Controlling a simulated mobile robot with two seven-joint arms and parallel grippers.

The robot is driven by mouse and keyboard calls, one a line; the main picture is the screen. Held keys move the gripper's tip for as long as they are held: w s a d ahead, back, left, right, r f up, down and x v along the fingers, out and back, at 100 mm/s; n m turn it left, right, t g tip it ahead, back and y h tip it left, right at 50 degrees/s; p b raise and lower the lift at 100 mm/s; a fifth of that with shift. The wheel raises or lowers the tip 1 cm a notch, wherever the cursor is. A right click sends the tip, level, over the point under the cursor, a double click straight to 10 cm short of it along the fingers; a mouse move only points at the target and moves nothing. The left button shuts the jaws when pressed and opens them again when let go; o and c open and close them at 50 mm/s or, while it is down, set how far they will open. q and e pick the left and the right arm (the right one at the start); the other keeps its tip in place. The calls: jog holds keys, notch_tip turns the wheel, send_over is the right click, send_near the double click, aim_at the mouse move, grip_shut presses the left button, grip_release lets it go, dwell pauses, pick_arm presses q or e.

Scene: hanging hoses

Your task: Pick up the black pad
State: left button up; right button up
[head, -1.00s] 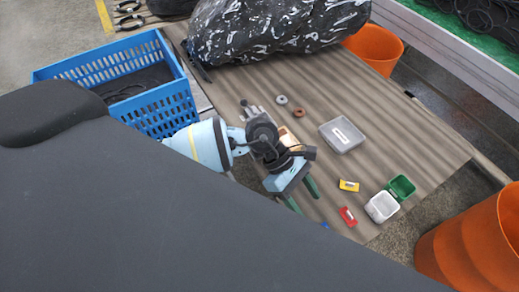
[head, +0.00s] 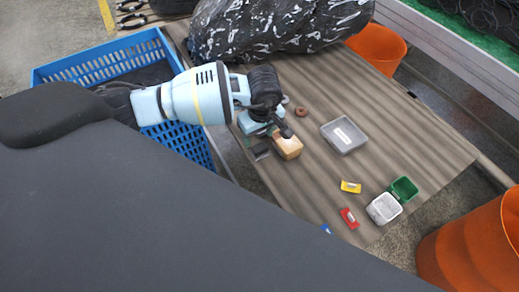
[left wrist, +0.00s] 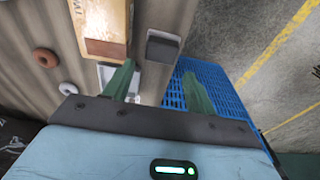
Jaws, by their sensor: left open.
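The black pad (head: 261,151) is a small dark block near the table's left edge, beside a wooden block (head: 288,147). In the left wrist view the pad (left wrist: 163,47) shows a dark face and a lighter grey side, just beyond the fingertips. The wooden block (left wrist: 106,25) lies left of the pad there. My right gripper is not in view.
A blue crate (head: 197,147) stands beside the table's left edge. A brown ring (head: 301,112), a grey tray (head: 344,135), small coloured pieces and two small bins (head: 384,208) are on the table. A wrapped black bag (head: 270,30) lies at the back.

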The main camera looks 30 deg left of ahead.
aim_at(260, 147)
pick_arm(q)
jog(key=shift+d+f, duration=0.15)
jog(key=shift+f, duration=2.85)
jog(key=c, duration=0.8)
jog(key=shift+r, duration=0.8)
jog(key=shift+s+d+r, duration=0.1)
jog(key=shift+s+r, duration=0.1)
jog(key=shift+r, duration=0.35)
jog(key=shift+s+d+r, duration=0.1)
jog(key=shift+s+r, duration=0.05)
jog(key=shift+r, duration=0.35)
jog(key=s+d, duration=0.2)
jog(key=s, duration=0.2)
jog(key=s+d+r, duration=0.1)
jog(key=s+d, duration=0.1)
jog(key=s, duration=0.3)
jog(key=s+d, duration=0.2)
jog(key=s, duration=0.2)
jog(key=shift+s+d+r, duration=0.2)
jog(key=shift+s+d, duration=0.05)
jog(key=shift+s, duration=0.15)
